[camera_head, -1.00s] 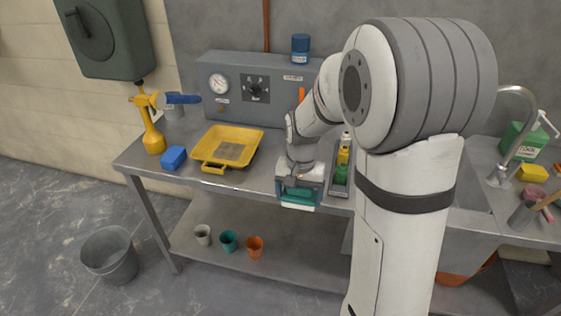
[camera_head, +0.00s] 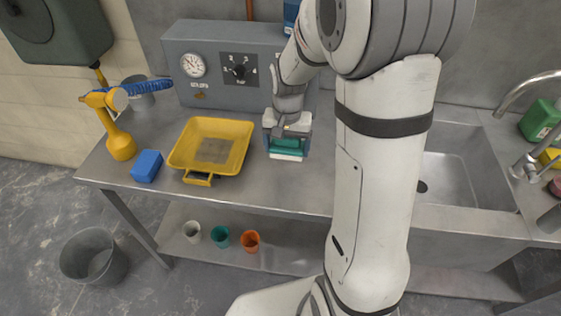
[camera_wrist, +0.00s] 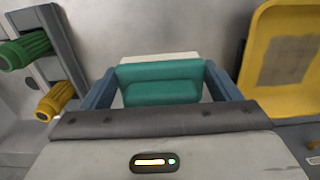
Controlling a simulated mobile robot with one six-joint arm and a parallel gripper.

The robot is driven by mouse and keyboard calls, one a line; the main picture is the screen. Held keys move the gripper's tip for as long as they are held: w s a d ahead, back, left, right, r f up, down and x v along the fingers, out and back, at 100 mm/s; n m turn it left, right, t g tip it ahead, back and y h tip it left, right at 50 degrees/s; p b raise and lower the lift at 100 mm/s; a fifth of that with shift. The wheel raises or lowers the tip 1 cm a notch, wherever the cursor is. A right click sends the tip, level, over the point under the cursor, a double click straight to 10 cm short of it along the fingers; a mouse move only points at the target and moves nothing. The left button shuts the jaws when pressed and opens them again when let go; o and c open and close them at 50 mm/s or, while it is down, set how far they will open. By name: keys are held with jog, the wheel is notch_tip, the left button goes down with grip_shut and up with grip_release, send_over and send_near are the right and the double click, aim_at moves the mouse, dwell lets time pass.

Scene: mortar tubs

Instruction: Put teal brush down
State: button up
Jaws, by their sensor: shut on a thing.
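The teal brush (camera_head: 286,147) has a teal body and a pale strip along its outer edge. My gripper (camera_head: 287,143) is shut on it, over the grey metal bench (camera_head: 270,197) just right of the yellow tray. In the wrist view the teal brush (camera_wrist: 160,82) sits between the two blue-grey fingers of my gripper (camera_wrist: 160,90), one on each side. The pale strip is at its far edge. I cannot tell whether its underside touches the bench top.
A yellow tray (camera_head: 180,160) with a grey patch lies left of the gripper. A grey control box (camera_head: 205,88) is behind. The wrist view shows a green handle (camera_wrist: 25,50) and yellow handle (camera_wrist: 54,101).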

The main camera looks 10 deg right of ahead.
aim_at(285, 147)
notch_tip(285, 147, down, 4)
jog(key=shift+w+a+r, duration=0.1)
jog(key=shift+a, duration=0.05)
jog(key=shift+a+f, duration=0.1)
jog(key=shift+f, duration=1.75)
jog(key=shift+f, duration=0.2)
jog(key=o, duration=0.8)
jog(key=shift+r, duration=0.1)
jog(key=shift+o, duration=0.2)
jog(key=shift+r, duration=0.1)
notch_tip(285, 147, up, 12)
jog(key=shift+f, duration=0.1)
jog(key=s+r+n+t, duration=0.1)
jog(key=s+r, duration=0.3)
jog(key=s, duration=0.4)
jog(key=s+r+n+t, duration=0.2)
jog(key=s+r+n, duration=0.1)
jog(key=s, duration=0.6)
jog(key=shift+s+r+n, duration=0.15)
jog(key=shift+r+n, duration=0.15)
jog(key=shift+r, duration=0.15)
